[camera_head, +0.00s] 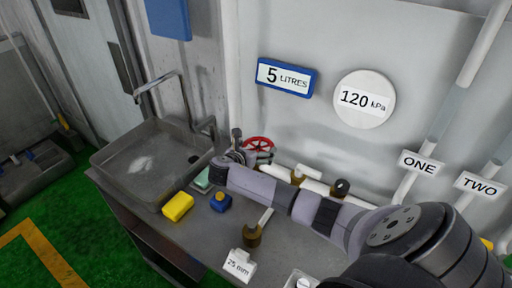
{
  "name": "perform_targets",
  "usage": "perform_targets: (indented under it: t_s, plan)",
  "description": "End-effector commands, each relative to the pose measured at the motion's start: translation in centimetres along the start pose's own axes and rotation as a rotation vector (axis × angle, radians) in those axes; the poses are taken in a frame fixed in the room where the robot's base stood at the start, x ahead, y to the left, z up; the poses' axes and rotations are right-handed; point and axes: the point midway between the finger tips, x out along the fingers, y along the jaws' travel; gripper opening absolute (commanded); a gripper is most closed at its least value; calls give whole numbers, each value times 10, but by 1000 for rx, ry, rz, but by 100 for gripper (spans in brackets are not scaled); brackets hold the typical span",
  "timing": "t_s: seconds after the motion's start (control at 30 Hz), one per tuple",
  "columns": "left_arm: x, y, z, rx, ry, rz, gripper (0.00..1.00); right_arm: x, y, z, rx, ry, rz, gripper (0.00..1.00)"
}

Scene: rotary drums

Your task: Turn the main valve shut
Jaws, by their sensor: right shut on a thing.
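The main valve appears as a red handwheel (258,145) low on the pale wall panel, behind the back of the worktop. My right arm reaches in from the lower right across the worktop. My right gripper (241,152) is at the left edge of the red wheel, shut on it. The fingers are small here and partly hidden by my wrist, so the exact contact is hard to see. My left gripper is not in view.
A metal sink (140,160) with a tap is at the left. A yellow sponge (178,206), a blue item (220,202) and a brass-coloured fitting (252,235) stand on the worktop (215,235). Signs read "5 LITRES" (285,78) and "120 kPa" (364,99). White pipes labelled ONE and TWO run at right.

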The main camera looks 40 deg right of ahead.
Motion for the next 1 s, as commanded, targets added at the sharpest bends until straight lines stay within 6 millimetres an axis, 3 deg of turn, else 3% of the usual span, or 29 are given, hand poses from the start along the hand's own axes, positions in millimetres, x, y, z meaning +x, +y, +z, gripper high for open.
perform_targets:
  t_s: [0.4, 0.43, 0.5, 0.83, 1.0]
  plan:
    - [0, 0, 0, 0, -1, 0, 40, 0, 1, 0, 6, -1, -5, 67]
    - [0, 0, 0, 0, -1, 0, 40, 0, 1, 0, 5, -1, -5, 96]
    - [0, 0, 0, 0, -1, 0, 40, 0, 1, 0, 5, -1, -5, 100]
    - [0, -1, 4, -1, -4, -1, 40, -1, 0, 0, 3, 0, -5, 100]
    - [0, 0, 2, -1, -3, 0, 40, -18, 2, 0, 4, 0, -1, 100]
